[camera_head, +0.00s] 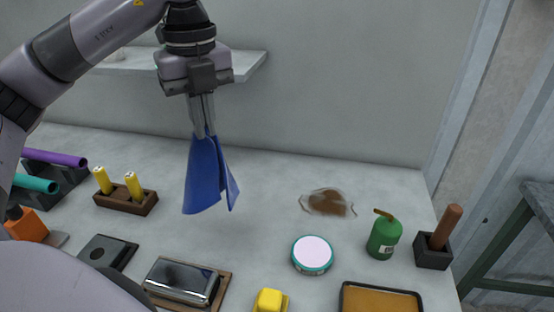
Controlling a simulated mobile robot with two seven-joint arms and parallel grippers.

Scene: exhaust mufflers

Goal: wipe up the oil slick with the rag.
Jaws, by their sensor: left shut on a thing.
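The rag (207,177) is a blue cloth that hangs down in folds from my left gripper (203,132). The gripper points downward and is shut on the rag's top. The rag's lower edge looks to be above the grey bench top, left of its middle. The oil slick (329,203) is a brown patch with a thin, pale edge on the bench, to the right of the rag and apart from it. My right gripper is not in view.
A round teal-rimmed tin (312,254) stands just in front of the slick. A green can (384,236) and a black holder with a brown handle (436,242) stand to its right. A tray (380,298) lies in front. A wooden block with yellow pieces (126,194) is at left.

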